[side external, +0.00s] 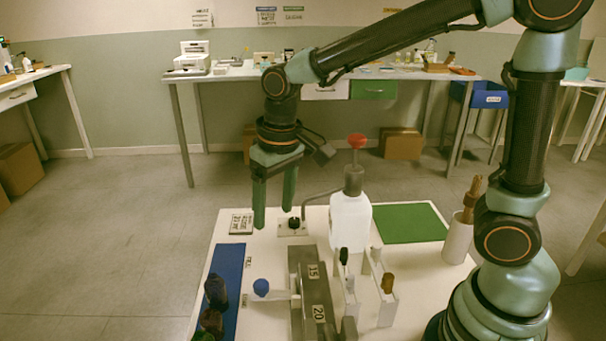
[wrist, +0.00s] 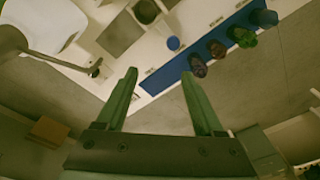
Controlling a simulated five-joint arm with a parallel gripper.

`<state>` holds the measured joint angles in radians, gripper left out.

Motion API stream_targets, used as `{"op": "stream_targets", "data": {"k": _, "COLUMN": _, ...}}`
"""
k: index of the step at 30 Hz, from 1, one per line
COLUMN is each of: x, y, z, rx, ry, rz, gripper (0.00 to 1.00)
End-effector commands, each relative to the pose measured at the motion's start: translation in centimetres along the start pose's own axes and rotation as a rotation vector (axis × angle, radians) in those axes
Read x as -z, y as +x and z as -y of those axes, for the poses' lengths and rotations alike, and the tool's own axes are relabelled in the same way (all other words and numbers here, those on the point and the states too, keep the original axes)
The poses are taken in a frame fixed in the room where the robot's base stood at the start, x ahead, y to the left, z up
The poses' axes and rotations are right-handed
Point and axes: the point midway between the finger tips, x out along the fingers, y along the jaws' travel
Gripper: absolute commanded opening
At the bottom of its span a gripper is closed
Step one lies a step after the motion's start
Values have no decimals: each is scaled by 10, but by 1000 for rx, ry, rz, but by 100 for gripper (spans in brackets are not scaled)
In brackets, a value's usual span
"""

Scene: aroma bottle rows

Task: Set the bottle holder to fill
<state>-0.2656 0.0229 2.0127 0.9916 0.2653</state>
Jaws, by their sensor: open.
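A grey fixture (side external: 308,291) with "15" and "20" labels stands mid-table, and I take it for the bottle holder. A blue ball knob (side external: 261,287) on a pale arm sticks out from its left side; the knob also shows in the wrist view (wrist: 173,43). Small labels sit beside the knob, one reading like "FILL" (side external: 247,263). My gripper (side external: 273,220) is open and empty, its green fingers pointing down above the table's back left, behind the knob. In the wrist view the knob lies beyond the fingertips (wrist: 160,73).
A white jug (side external: 350,221) with a red-topped pump and bent spout stands right of my gripper. A blue strip (side external: 229,275) holds several dark bottles (side external: 215,291). Narrow white stands (side external: 388,310) and a green mat (side external: 410,222) are to the right.

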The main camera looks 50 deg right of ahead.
Motion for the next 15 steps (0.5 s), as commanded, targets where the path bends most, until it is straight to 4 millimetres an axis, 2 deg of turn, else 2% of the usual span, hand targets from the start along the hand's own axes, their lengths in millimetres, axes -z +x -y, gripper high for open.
{"op": "stream_targets", "data": {"k": 1, "x": 3, "y": 11, "z": 9, "rx": -7, "ry": -5, "rz": 32, "gripper": 70}}
{"op": "stream_targets", "data": {"k": 6, "x": 7, "y": 34, "z": 29, "rx": -24, "ry": -2, "rz": 93, "gripper": 70}}
{"op": "stream_targets", "data": {"k": 15, "x": 6, "y": 55, "z": 35, "rx": -32, "ry": 1, "rz": 115, "gripper": 70}}
